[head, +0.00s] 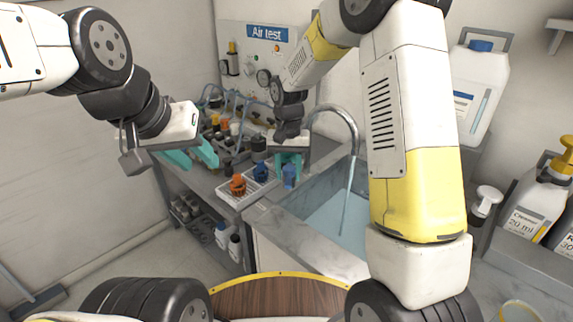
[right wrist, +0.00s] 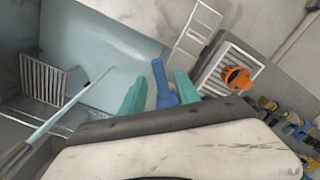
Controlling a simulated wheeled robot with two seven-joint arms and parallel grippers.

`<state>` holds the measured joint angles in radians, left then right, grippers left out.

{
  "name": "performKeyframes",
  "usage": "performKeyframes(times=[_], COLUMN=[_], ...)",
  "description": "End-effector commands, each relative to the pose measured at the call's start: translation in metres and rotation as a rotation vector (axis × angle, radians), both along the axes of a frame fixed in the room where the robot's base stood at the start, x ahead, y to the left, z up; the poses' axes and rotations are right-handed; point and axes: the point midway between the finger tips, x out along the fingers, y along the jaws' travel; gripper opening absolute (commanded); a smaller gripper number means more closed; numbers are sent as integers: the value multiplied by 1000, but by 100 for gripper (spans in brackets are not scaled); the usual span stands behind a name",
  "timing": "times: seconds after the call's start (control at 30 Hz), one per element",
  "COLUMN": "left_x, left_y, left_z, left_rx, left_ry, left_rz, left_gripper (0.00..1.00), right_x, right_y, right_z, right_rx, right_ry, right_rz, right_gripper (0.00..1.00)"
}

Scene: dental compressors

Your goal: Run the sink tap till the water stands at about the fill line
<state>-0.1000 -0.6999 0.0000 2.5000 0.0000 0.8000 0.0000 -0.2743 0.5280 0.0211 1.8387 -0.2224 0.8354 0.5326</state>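The tap's curved spout (head: 340,112) stands over the sink basin (head: 318,188), and a stream of water (head: 347,200) falls from it. Pale blue water (head: 325,218) stands in the basin; I cannot make out the fill line. The stream also shows in the right wrist view (right wrist: 75,98). A blue lever (right wrist: 160,80), seemingly the tap's, is between the teal fingers of my right gripper (right wrist: 160,92). A narrow gap shows on one side; I cannot tell whether they grip it. My left gripper (head: 190,158) is open and empty, left of the counter.
A white jug (head: 478,95) and a pump bottle (head: 535,200) stand at right.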

Motion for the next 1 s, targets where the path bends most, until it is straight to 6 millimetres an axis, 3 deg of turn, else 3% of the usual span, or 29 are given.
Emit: performKeyframes(times=[0.2,0.4,1.0], left_x=[0,0,0], left_y=[0,0,0], left_z=[0,0,0], left_rx=[0,0,0], left_ry=[0,0,0], left_rz=[0,0,0], left_gripper=[38,38,38], right_x=[1,1,0], right_y=[1,1,0], right_z=[40,62,66], right_rx=[3,2,1], right_ry=[-5,-3,-2], right_rz=[0,0,-1], right_gripper=[38,38,38])
